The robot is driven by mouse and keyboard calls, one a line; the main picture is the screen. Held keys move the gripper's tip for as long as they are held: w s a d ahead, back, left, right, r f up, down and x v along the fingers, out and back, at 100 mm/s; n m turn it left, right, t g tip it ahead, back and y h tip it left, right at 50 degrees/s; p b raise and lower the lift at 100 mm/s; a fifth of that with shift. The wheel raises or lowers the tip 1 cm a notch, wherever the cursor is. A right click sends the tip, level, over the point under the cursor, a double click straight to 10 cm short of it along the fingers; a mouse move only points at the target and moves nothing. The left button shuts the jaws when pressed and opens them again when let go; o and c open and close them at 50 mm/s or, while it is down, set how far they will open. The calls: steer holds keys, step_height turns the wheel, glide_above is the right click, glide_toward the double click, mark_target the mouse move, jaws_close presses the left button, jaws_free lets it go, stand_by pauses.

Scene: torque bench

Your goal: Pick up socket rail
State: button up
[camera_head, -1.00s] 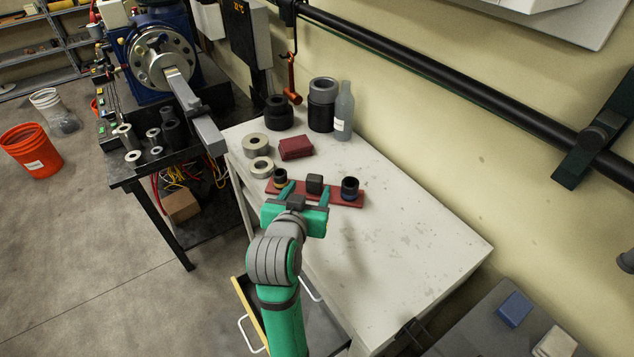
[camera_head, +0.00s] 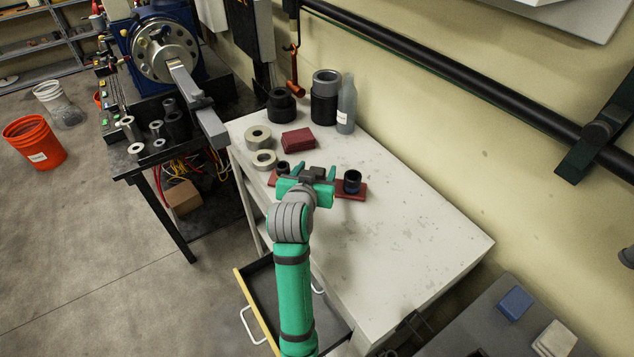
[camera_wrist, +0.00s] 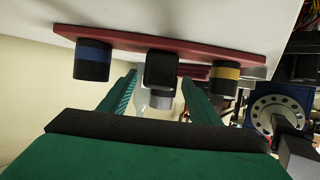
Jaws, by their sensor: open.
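The socket rail (camera_head: 352,193) is a flat red bar lying on the grey-white bench top. It carries a dark block in its middle and a dark socket near each end. In the wrist view the red rail (camera_wrist: 215,52) shows with the block (camera_wrist: 161,70) in the middle, a blue-banded socket (camera_wrist: 93,60) and a yellow-banded socket (camera_wrist: 224,78). My green gripper (camera_head: 310,172) is over the middle of the rail. In the wrist view the open fingers (camera_wrist: 158,92) stand to either side of the middle block, with gaps. I cannot tell whether they touch it.
Two pale rings (camera_head: 262,158), a dark red block (camera_head: 298,140), black and grey cylinders (camera_head: 325,97) and a bottle (camera_head: 346,104) stand behind the rail. The bench's front right is clear. A drawer (camera_head: 262,300) is open below.

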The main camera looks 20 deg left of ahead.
steer(key=shift+d, duration=0.1)
steer(key=shift+c, duration=0.3)
steer(key=c, duration=1)
steer(key=shift+w+r, duration=0.1)
steer(key=shift+r, duration=0.05)
steer(key=shift+c, duration=1.1)
